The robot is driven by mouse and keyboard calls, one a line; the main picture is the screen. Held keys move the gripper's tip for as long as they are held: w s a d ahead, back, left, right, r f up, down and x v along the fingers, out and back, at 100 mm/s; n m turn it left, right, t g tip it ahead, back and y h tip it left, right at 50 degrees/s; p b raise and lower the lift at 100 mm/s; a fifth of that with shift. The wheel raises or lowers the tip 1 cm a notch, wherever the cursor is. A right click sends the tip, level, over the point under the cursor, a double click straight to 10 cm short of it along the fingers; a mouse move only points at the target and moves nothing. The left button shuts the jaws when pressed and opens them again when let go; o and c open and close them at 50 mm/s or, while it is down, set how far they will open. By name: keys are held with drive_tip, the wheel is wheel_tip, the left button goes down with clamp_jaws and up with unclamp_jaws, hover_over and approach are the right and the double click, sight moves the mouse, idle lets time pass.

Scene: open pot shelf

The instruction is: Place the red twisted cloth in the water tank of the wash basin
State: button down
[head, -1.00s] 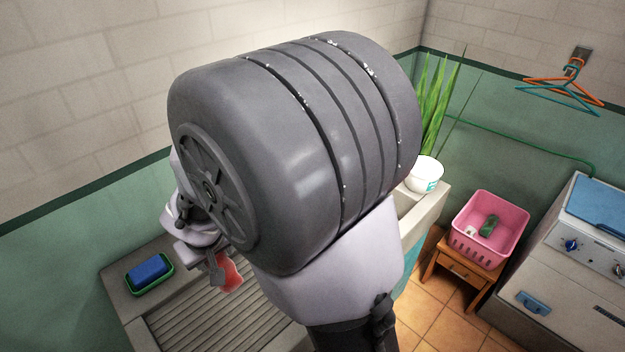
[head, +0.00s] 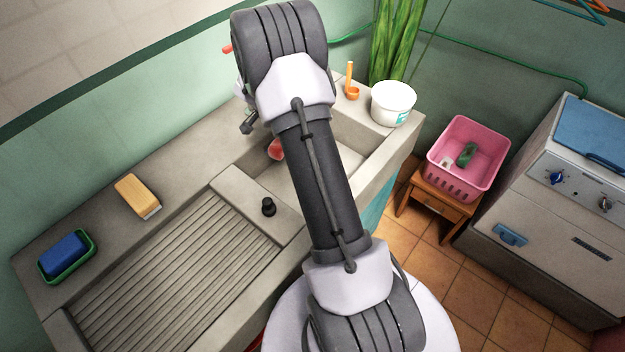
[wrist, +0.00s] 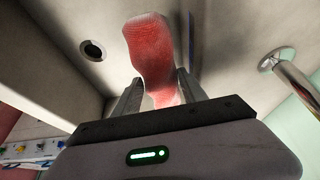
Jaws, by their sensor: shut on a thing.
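The red twisted cloth (wrist: 152,50) is clamped between the two fingers of my gripper (wrist: 160,90) and sticks out past the fingertips. Part of it shows in the head view (head: 276,149), left of my arm and over the water tank. The tank (head: 375,166) of the wash basin is the deep part to the right of the ribbed washboard. My arm hides much of the tank and my fingers in the head view. In the wrist view, the tank's pale floor with a dark round drain (wrist: 92,50) lies beyond the cloth. I cannot tell whether the cloth touches the tank.
A metal tap (wrist: 290,80) stands at the right in the wrist view. A white tub (head: 393,103) and an orange ladle (head: 351,88) sit on the back ledge. A brush (head: 137,195), a blue sponge in a green dish (head: 66,254) and a black plug (head: 268,207) are further left.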

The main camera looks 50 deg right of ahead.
drive_tip(key=f+b, duration=0.1)
drive_tip(key=f, duration=0.2)
drive_tip(key=f+b, duration=0.1)
drive_tip(key=f, duration=0.3)
drive_tip(key=f+b, duration=0.2)
drive_tip(key=f, duration=0.1)
drive_tip(key=shift+s+d+f, duration=0.1)
drive_tip(key=shift+d+f, duration=0.15)
drive_tip(key=shift+d, duration=0.05)
drive_tip(key=shift+f, duration=0.1)
drive_tip(key=c, duration=0.6)
unclamp_jaws()
drive_tip(key=shift+c, duration=0.2)
